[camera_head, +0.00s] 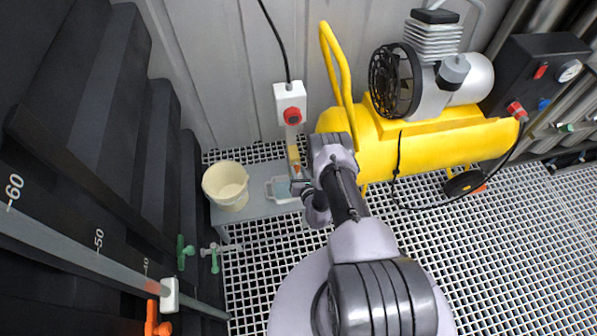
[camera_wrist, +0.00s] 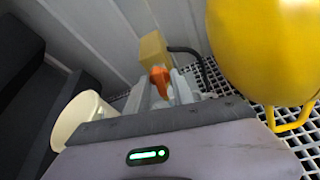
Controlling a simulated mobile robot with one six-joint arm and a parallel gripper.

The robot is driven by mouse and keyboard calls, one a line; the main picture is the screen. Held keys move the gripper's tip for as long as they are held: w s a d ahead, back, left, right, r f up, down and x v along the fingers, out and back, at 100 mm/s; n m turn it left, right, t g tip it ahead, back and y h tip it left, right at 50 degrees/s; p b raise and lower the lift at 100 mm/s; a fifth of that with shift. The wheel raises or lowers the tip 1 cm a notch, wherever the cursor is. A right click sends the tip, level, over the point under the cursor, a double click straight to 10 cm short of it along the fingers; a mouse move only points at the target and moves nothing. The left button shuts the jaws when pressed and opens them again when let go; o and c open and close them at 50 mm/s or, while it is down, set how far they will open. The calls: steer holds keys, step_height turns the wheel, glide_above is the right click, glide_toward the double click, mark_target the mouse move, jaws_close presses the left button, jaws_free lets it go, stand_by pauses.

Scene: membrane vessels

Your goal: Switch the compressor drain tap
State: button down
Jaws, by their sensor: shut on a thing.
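The yellow compressor (camera_head: 420,145) stands at the back right in the head view, and its tank also fills the upper right of the wrist view (camera_wrist: 265,45). In the wrist view, a small orange tap handle (camera_wrist: 159,80) sits below a yellow block (camera_wrist: 153,48); I take this to be the drain tap. My gripper (camera_wrist: 165,92) is shut on the orange handle, with a pale finger on each side. In the head view my gripper (camera_head: 299,186) is just below the yellow block (camera_head: 294,154); my arm partly hides it, and the handle is hard to make out there.
A cream bucket (camera_head: 226,186) and a shallow clear tray (camera_head: 283,190) are on a grey platform beside my gripper. A box with a red button (camera_head: 291,103) is above. Green valves (camera_head: 185,252) are at the lower left. Open grating (camera_head: 500,215) lies at right.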

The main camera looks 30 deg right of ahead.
steer(key=shift+n, duration=0.3)
stand_by(0.4)
steer(key=c, duration=1.5)
jaws_free()
steer(key=shift+o, duration=0.2)
steer(key=p+v, duration=1.1)
steer(key=v, duration=0.6)
steer(key=shift+s+a, duration=0.2)
steer(key=shift+a, duration=0.15)
